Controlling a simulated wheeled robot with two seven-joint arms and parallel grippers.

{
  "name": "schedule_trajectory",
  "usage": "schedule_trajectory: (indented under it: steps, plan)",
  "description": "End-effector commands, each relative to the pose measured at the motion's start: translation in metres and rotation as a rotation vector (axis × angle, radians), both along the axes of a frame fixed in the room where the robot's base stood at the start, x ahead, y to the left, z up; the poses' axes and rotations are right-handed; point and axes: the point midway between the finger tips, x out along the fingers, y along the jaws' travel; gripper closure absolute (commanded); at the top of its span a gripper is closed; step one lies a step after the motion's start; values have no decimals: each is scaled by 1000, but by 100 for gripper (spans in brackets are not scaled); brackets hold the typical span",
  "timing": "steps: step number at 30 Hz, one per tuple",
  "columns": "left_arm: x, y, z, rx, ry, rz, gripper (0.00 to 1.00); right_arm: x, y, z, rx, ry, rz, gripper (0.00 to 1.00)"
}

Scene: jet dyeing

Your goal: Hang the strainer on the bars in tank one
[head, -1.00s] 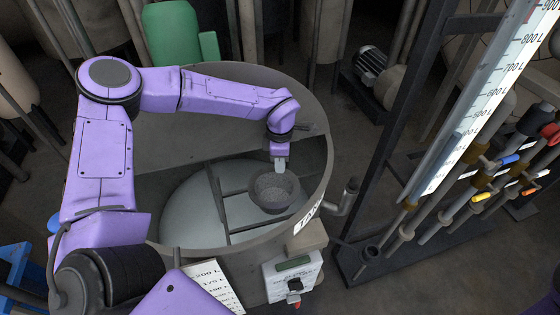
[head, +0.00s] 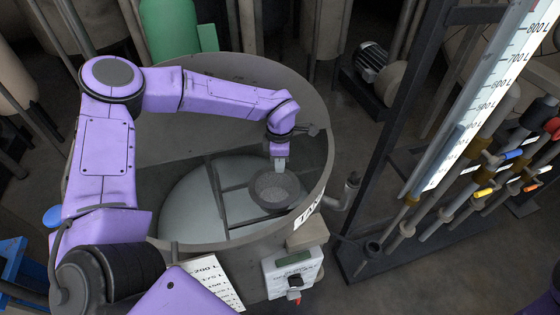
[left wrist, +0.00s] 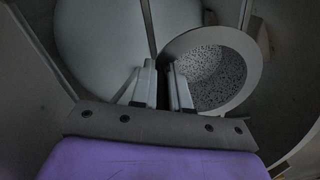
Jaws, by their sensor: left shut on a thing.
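My left gripper (head: 281,164) reaches down into the round grey tank (head: 323,100). It is shut on the rim of the strainer (head: 275,189), a dark grey round bowl with a perforated inside. In the left wrist view the strainer (left wrist: 229,100) hangs at the right of my fingers (left wrist: 162,88), its flat pale rim facing up. Dark bars (head: 218,195) cross the tank below, above a pale round bottom. The strainer appears over the bars near the tank's right front wall; I cannot tell whether it touches them. My right gripper is not in view.
A control box (head: 293,272) and a volume scale card (head: 213,281) sit at the tank's front. A pipe elbow (head: 349,194) stands close on its right. A dark frame with valves and a tall level scale (head: 489,90) rises further right.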

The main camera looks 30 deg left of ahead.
Motion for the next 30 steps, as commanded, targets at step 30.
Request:
schedule_trajectory:
  steps: [30]
  plan:
    - [0,0,-26,0,-1,0,100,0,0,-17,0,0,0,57]
